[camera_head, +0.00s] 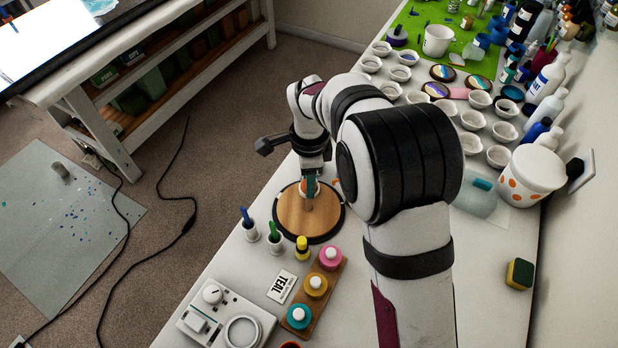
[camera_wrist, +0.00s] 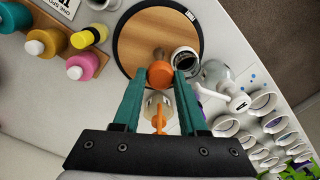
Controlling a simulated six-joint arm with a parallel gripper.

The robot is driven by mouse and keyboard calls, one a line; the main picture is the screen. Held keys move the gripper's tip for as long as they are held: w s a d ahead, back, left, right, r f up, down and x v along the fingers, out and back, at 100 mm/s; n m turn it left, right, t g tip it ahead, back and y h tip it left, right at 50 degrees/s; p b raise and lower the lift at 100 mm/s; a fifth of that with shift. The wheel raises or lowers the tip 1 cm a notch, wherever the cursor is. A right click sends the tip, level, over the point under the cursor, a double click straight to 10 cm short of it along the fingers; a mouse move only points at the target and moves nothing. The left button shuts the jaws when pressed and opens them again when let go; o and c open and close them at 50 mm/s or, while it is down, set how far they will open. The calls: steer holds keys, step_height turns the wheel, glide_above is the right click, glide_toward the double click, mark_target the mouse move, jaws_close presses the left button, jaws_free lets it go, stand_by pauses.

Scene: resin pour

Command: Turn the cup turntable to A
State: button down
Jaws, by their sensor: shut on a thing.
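The cup turntable (camera_head: 291,218) is a round wooden disc with a black rim. It also shows in the wrist view (camera_wrist: 137,42), with a small pale mark (camera_wrist: 191,15) on its rim that I cannot read. My gripper (camera_wrist: 160,78), with teal fingers, is shut on the orange knob. In the head view my gripper (camera_head: 310,184) reaches down at the disc's far side. A cup with dark contents (camera_wrist: 185,61) is right of the knob. No letter A is legible.
Several white cups (camera_head: 473,120) and an orange-spotted tub (camera_head: 530,175) are to the right. My arm hides part of the table.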

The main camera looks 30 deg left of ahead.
steer(key=shift+m, duration=0.6)
stand_by(0.3)
steer(key=shift+c, duration=2.2)
jaws_free()
step_height(320, 180, up, 16)
steer(key=shift+s, duration=0.2)
steer(key=shift+d+f, duration=0.1)
